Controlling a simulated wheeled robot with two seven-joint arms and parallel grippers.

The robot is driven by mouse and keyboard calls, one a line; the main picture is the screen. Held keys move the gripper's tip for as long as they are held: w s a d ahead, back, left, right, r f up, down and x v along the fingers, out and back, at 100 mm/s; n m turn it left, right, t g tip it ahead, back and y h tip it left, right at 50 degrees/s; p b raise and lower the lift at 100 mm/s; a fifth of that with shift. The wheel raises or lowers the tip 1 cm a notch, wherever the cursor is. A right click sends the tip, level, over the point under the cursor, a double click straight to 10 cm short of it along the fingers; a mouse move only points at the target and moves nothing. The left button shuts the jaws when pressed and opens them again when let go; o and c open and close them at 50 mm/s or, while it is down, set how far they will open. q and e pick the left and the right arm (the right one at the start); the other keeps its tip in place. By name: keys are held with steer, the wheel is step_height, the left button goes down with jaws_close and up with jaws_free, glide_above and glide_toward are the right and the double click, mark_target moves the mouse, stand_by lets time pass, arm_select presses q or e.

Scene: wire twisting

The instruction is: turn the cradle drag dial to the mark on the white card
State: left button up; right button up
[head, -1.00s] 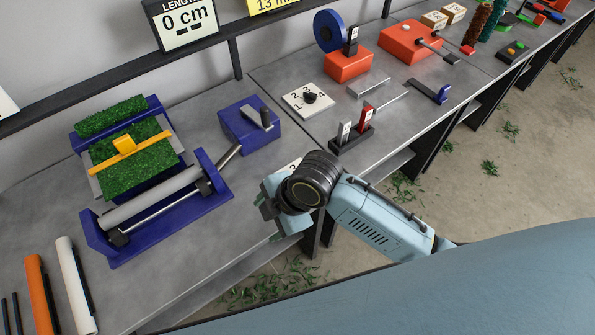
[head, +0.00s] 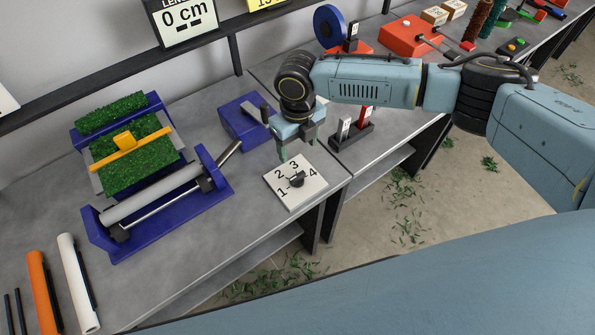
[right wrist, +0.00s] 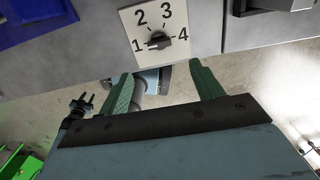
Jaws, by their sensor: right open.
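A black dial (head: 298,180) sits on a square white plate (head: 284,194) numbered 1 to 4, near the front edge of the bench, right of the blue cradle (head: 170,212). No name is legible on it. In the right wrist view the dial (right wrist: 158,42) shows ahead of the fingers, its knob lying roughly along the line from 1 to 4; which end points I cannot tell. My right gripper (head: 297,147) is open and empty, pointing down just behind the plate, apart from the dial. It also shows in the right wrist view (right wrist: 161,68). My left gripper is out of view.
A blue block with a crank (head: 240,122) stands just left of my right gripper. A rack with white and red tags (head: 352,132) stands to the right. A white panel (head: 6,104) is cut off at the left edge. Bare bench lies left of the plate.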

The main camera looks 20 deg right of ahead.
mark_target(298, 175)
step_height(298, 175, down, 12)
steer(key=shift+r, duration=0.1)
stand_by(0.4)
steer(key=c, duration=1)
